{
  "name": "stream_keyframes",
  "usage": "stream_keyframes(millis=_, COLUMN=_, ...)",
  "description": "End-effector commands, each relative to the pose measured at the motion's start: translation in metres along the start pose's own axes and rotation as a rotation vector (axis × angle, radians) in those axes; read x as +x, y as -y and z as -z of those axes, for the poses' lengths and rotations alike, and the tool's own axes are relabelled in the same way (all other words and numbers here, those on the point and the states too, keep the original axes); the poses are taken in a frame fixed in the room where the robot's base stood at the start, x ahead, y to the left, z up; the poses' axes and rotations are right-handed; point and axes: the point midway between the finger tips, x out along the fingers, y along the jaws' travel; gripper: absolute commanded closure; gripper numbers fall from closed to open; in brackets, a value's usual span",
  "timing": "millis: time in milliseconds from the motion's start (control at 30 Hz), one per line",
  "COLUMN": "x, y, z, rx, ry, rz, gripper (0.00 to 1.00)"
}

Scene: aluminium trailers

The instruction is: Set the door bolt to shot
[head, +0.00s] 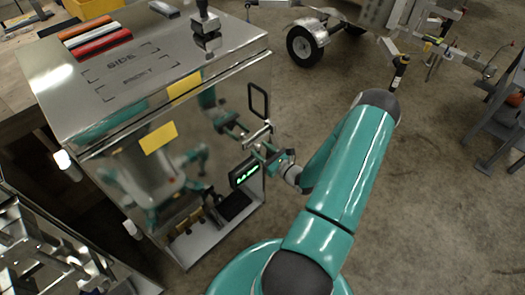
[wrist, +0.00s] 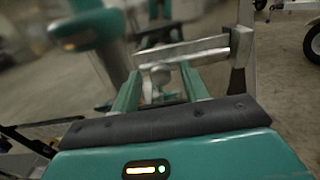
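A shiny metal cabinet (head: 150,160) stands at the left in the head view, its mirror-like front reflecting my arm. A pale metal bar (head: 257,133), apparently the door bolt, is at its right edge below a black rectangular loop (head: 258,100). In the wrist view, the bar (wrist: 180,48) runs across to an upright metal bracket (wrist: 242,60). My gripper (head: 270,155) is at the bar. In the wrist view, the two green fingers of my gripper (wrist: 160,80) are apart, with a round grey knob (wrist: 160,74) between them. Gaps show beside the knob; contact is unclear.
Red, white and orange bars (head: 100,42) and a black-knobbed fitting (head: 205,30) are on the cabinet top. Yellow labels (head: 158,137) are on its front. A wheeled trailer (head: 305,42) stands behind.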

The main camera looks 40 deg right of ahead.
Motion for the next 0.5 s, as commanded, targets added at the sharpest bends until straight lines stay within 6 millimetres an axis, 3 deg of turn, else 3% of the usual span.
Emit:
stream_keyframes(millis=33, x=0.000, y=0.000, z=0.000, rx=0.000, ry=0.000, rz=0.000, gripper=0.66)
stream_keyframes(millis=200, x=0.000, y=0.000, z=0.000, rx=0.000, ry=0.000, rz=0.000, gripper=0.99)
stream_keyframes(millis=367, x=0.000, y=0.001, z=0.000, rx=-0.001, ry=0.000, rz=0.000, gripper=1.00)
stream_keyframes(millis=500, x=0.000, y=0.017, z=0.000, rx=-0.004, ry=0.000, rz=0.001, gripper=1.00)
